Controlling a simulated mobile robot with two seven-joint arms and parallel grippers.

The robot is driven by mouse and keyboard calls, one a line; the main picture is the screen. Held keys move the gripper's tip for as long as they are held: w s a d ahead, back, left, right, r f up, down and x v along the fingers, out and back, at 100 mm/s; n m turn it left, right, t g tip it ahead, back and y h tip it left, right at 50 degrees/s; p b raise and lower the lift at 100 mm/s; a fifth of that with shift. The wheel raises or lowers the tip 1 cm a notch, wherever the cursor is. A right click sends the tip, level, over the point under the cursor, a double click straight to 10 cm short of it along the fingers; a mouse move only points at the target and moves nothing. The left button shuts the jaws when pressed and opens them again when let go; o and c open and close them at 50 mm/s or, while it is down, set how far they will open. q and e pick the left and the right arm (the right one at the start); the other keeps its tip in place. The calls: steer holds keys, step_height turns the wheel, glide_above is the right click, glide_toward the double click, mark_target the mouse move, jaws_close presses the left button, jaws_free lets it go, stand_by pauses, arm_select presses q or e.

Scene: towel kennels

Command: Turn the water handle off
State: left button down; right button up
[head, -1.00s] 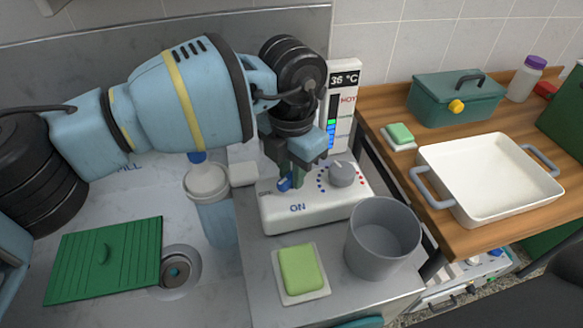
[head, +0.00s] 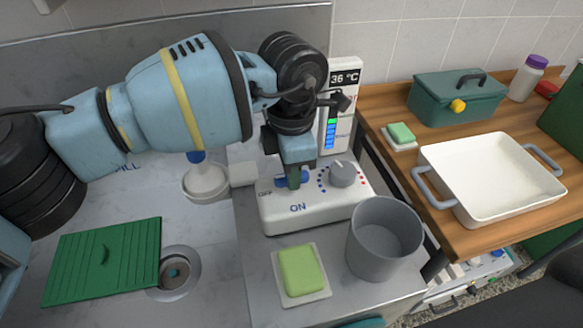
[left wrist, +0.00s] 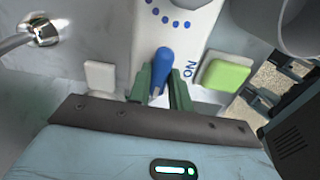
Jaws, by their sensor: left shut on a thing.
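The blue water handle (head: 280,182) sits on the white control box (head: 315,207), beside the OFF mark and behind the ON mark. My left gripper (head: 293,180) reaches down onto it from above and partly hides it in the head view. In the left wrist view, the blue handle (left wrist: 162,62) lies between the green fingers of my left gripper (left wrist: 160,84), which are closed around it. My right gripper is not in view.
A grey cup (head: 384,240) and a green sponge on a white dish (head: 301,272) stand close in front of the box. The grey dial (head: 342,173) and temperature display (head: 343,79) are near my gripper. A white pan (head: 490,175) is on the wooden counter.

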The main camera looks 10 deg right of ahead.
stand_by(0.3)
arm_select(q)
steer(key=c, duration=1.3)
jaws_free()
step_height(320, 180, up, 8)
steer(key=shift+f, duration=0.1)
steer(key=shift+s, duration=0.1)
